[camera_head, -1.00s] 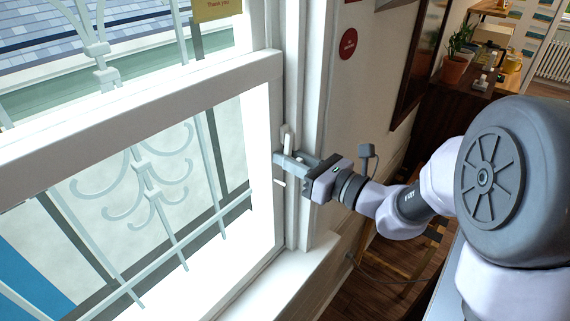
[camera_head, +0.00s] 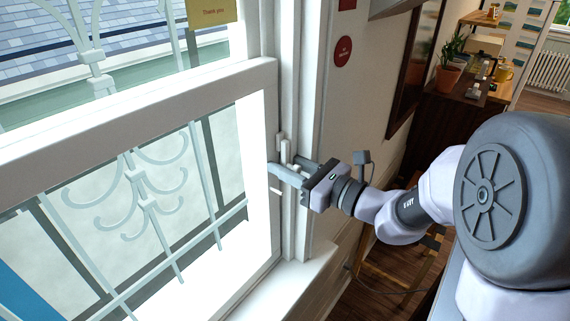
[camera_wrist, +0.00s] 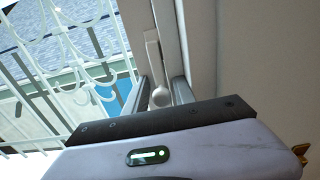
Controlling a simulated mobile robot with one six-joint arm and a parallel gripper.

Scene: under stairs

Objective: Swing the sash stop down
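The sash stop (camera_wrist: 152,55) is a small pale lever on the window's side frame. In the wrist view it runs lengthwise up the frame, with its rounded end (camera_wrist: 160,97) between my two fingers. In the head view its upper part (camera_head: 284,150) shows just above my fingers, and the rest is hidden by them. My gripper (camera_head: 284,170) reaches in from the right at the frame. In the wrist view my gripper (camera_wrist: 163,92) has its fingers apart, one on each side of the stop, with visible gaps; I cannot tell whether either finger touches it.
The white sash (camera_head: 150,95) and its glass lie left of my gripper, with a pale metal grille (camera_head: 150,205) outside. The sill (camera_head: 285,285) is below. A red round sign (camera_head: 343,51) is on the wall. A dark cabinet (camera_head: 450,110) with plants stands behind.

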